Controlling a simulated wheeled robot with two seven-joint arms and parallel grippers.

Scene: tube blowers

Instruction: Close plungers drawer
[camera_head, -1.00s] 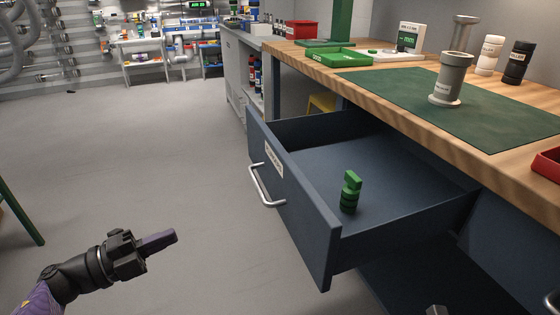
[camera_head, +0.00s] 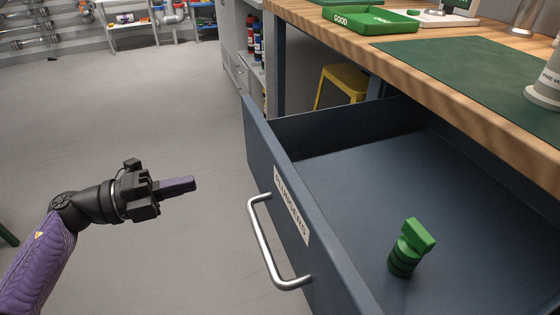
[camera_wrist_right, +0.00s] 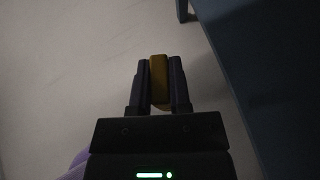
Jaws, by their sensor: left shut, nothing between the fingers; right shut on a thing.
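The dark blue plungers drawer (camera_head: 262,158) stands pulled open under the bench, with a white label reading PLUNGERS (camera_head: 291,207) and a silver bar handle (camera_head: 265,245) on its front. A green plunger (camera_head: 404,258) stands inside on the drawer floor. My left gripper (camera_head: 192,184) is shut and empty, left of the drawer front and apart from it. My right gripper (camera_wrist_right: 160,82) shows only in the right wrist view, shut on a yellow-brown piece (camera_wrist_right: 160,75), above the pale floor. Most of that piece is hidden between the fingers.
The wooden bench top (camera_head: 345,45) overhangs the drawer's rear and bears a green mat (camera_head: 470,75) and a green GOOD tray (camera_head: 365,20). A yellow stool (camera_head: 342,80) stands behind the drawer. The floor (camera_head: 130,110) left of the drawer is clear.

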